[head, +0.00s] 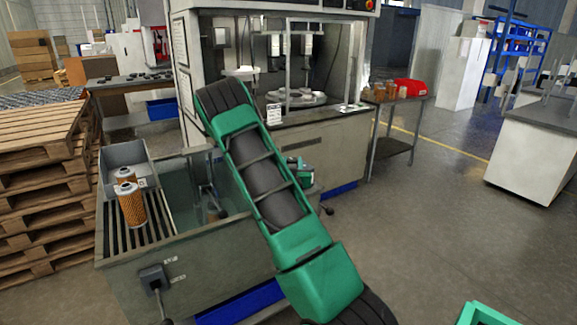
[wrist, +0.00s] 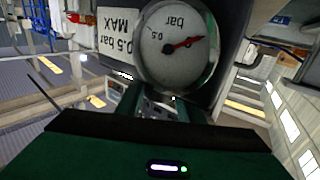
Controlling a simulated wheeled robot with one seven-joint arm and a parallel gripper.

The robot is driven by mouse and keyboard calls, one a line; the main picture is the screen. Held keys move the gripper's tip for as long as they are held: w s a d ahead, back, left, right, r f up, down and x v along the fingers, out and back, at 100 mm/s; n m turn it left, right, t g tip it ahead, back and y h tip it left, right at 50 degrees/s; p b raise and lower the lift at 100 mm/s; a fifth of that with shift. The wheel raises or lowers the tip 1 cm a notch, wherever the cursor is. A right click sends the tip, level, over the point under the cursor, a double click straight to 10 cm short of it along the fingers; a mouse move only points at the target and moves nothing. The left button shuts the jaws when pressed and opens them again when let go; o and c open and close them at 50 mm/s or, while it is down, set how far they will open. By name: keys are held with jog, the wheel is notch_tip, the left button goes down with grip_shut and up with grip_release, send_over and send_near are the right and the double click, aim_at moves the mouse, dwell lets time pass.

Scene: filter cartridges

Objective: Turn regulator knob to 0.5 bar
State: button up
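The pressure gauge (wrist: 180,67), a round white dial marked bar, appears upside down at the top of the wrist view. Its red needle (wrist: 186,45) points right and slightly up in the picture; the fine scale is too small to read. A white label (wrist: 118,35) beside it reads 0.5 bar MAX, also upside down. My gripper (wrist: 155,106) has its dark green fingers apart, just below the gauge in the picture, with background showing between them. I cannot make out the regulator knob. In the head view my arm hides the gauge and label.
An open grey tank (head: 190,265) stands below my arm, with orange filter cartridges (head: 131,206) on its slatted left part. A lever (head: 155,290) is on its front. A machine cabinet (head: 320,150) stands behind, pallets (head: 40,180) at left.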

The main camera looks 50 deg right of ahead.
jog(key=shift+a, duration=0.15)
jog(key=shift+w, duration=0.1)
jog(key=shift+m+g+h, duration=0.3)
jog(key=shift+m, duration=0.1)
jog(key=shift+w+a+m+g+h, duration=0.1)
jog(key=shift+m+g+h, duration=0.2)
jog(key=shift+g, duration=0.1)
jog(key=m+g+h, duration=0.1)
jog(key=m+g, duration=0.2)
jog(key=g, duration=0.1)
jog(key=m+g+h, duration=0.2)
jog(key=g, duration=0.2)
jog(key=shift+w+f+m, duration=0.15)
jog(key=shift+m, duration=0.25)
jog(key=m+g, duration=0.2)
jog(key=g, duration=0.1)
jog(key=m+g, duration=0.2)
jog(key=g, duration=0.2)
jog(key=shift+f, duration=0.1)
jog(key=shift+m+g+y, duration=0.65)
jog(key=shift+m+g, duration=0.4)
jog(key=shift+g, duration=0.35)
jog(key=shift+m+g+y, duration=0.65)
jog(key=shift+m+g, duration=0.4)
jog(key=shift+g, duration=0.35)
jog(key=shift+o, duration=0.6)
jog(key=shift+r+m+g+y, duration=0.25)
jog(key=shift+m+g+y, duration=0.35)
jog(key=shift+g, duration=0.2)
